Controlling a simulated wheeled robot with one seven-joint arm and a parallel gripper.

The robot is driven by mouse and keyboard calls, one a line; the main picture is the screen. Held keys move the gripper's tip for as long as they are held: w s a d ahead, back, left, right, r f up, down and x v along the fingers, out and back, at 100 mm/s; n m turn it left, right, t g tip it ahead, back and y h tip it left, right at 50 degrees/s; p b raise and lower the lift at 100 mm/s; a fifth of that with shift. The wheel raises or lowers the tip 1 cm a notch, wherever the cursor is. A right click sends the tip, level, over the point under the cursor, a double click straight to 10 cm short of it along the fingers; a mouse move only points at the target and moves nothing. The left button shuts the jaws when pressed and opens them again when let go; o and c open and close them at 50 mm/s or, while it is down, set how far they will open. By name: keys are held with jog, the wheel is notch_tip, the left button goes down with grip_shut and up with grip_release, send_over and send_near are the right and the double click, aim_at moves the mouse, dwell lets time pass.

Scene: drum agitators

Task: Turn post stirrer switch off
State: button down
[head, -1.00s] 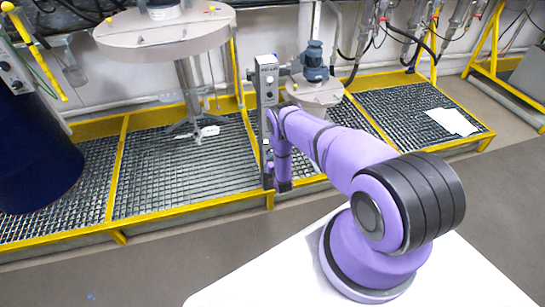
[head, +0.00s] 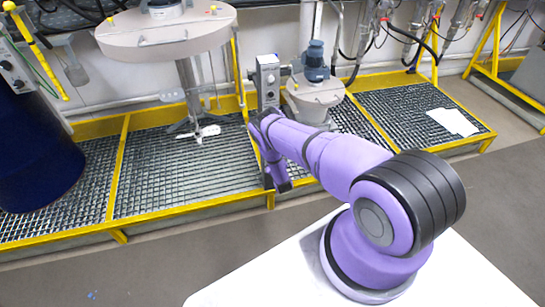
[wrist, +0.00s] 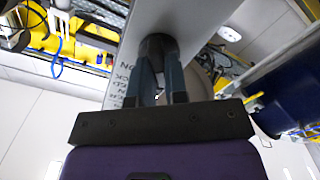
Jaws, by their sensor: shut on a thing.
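The post (head: 266,72) is a narrow grey upright with round dials or buttons near its top, at the platform's front. It also shows close up in the wrist view (wrist: 120,85), with dark lettering beside my gripper. In the wrist view my gripper (wrist: 158,62) has its two grey-blue fingers shut on the dark stirrer switch (wrist: 157,42) on the post's face. The fingers cover most of the switch, so I cannot tell its setting. In the head view my arm hides the gripper and the lower post.
A small vessel with a blue-grey motor (head: 316,62) stands right of the post. A large round lid with a stirrer shaft (head: 165,32) is to the left, and a dark blue drum (head: 35,150) is at the far left. The yellow-framed grating (head: 185,175) runs below.

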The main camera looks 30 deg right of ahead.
jog(key=shift+n, duration=0.4)
jog(key=c, duration=1.1)
grip_release()
jog(key=shift+c, duration=0.2)
jog(key=v, duration=1.1)
